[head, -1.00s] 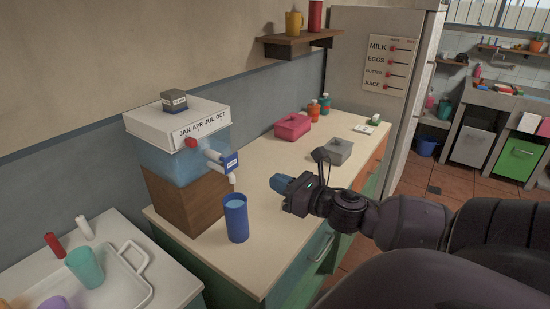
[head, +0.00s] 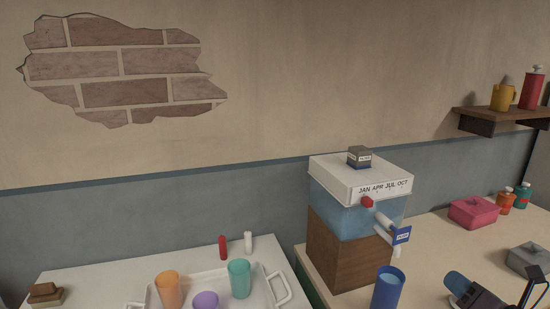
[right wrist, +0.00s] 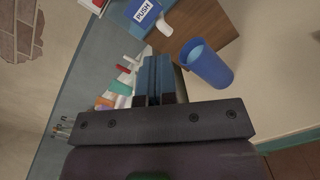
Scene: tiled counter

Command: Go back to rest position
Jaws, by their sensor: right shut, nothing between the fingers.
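My right gripper (head: 462,284) is at the lower right of the head view, above the counter and to the right of the blue cup. In the right wrist view its blue fingers (right wrist: 153,78) are together with nothing between them. The blue cup (head: 387,288) stands upright on the counter below the dispenser's spout; it also shows in the right wrist view (right wrist: 206,64), apart from the fingers. The water dispenser (head: 357,215) has a clear blue tank on a brown wooden block. My left gripper is not in view.
A white tray (head: 268,296) at the lower middle holds orange, purple and teal cups. Red and white shakers stand behind it. A pink box (head: 474,212), two bottles and a grey box (head: 530,258) are on the right counter. A shelf (head: 500,120) hangs above.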

